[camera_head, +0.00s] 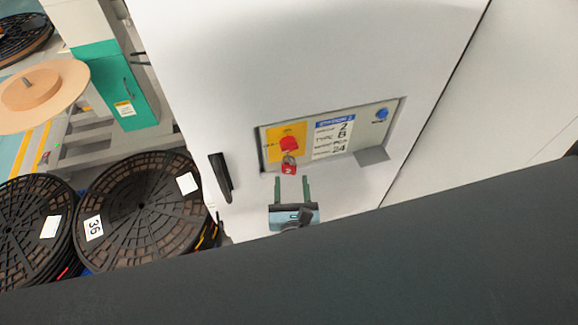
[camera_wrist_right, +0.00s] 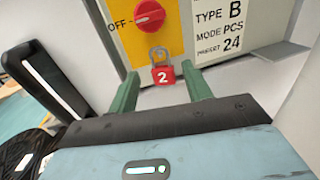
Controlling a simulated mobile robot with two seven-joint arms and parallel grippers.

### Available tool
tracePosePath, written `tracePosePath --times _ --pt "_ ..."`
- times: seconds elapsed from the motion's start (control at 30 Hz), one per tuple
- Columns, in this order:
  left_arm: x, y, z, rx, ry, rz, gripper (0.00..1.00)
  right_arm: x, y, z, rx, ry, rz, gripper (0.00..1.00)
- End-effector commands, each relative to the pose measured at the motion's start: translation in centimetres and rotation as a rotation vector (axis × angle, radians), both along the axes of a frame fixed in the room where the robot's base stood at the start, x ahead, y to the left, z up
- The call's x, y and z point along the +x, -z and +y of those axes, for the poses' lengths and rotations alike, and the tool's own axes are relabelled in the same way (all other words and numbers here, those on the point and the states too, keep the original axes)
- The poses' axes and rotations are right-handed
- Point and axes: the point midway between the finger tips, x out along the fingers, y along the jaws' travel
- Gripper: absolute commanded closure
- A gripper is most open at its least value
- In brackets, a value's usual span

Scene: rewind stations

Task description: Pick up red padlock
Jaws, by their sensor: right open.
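The red padlock (camera_head: 288,168) has a silver shackle and hangs just below the red rotary switch (camera_head: 290,143) on the yellow plate of the cabinet panel. In the right wrist view the padlock (camera_wrist_right: 163,75) shows a white "2" and its shackle reaches up to the switch (camera_wrist_right: 149,16). My right gripper (camera_head: 292,180) is open, with its two green fingers pointing up at the padlock from below. In the right wrist view the fingers (camera_wrist_right: 160,88) lie on either side of the padlock's lower part, with no clear contact. My left gripper is not in view.
The white cabinet (camera_head: 300,60) has a black handle (camera_head: 220,177) left of the recessed panel. A blue button (camera_head: 381,114) and a small ledge (camera_head: 372,155) are at the panel's right. Stacks of black reels (camera_head: 145,205) stand at the lower left.

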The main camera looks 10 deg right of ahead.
Motion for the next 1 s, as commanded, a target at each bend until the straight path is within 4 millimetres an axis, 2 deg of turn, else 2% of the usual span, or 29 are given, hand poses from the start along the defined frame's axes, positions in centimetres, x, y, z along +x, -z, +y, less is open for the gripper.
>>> tracePosePath --times 0.17,0.53,0.83,0.87,1.0 --pt "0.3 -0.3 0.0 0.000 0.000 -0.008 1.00 0.5 -0.1 -0.1 0.002 -0.001 0.000 0.51" --pt "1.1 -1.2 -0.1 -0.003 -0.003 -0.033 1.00 4.9 -0.3 -1.1 0.001 -0.001 -0.002 0.51" --pt "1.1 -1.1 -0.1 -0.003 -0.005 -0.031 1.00 5.3 -0.1 -1.2 0.003 -0.001 0.003 0.51" --pt "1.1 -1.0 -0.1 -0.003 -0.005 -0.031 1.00 5.3 -0.1 -1.2 0.003 -0.001 0.003 0.52" --pt "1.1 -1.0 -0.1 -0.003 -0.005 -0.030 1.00 5.3 -0.1 -1.2 0.002 -0.001 0.002 0.70"
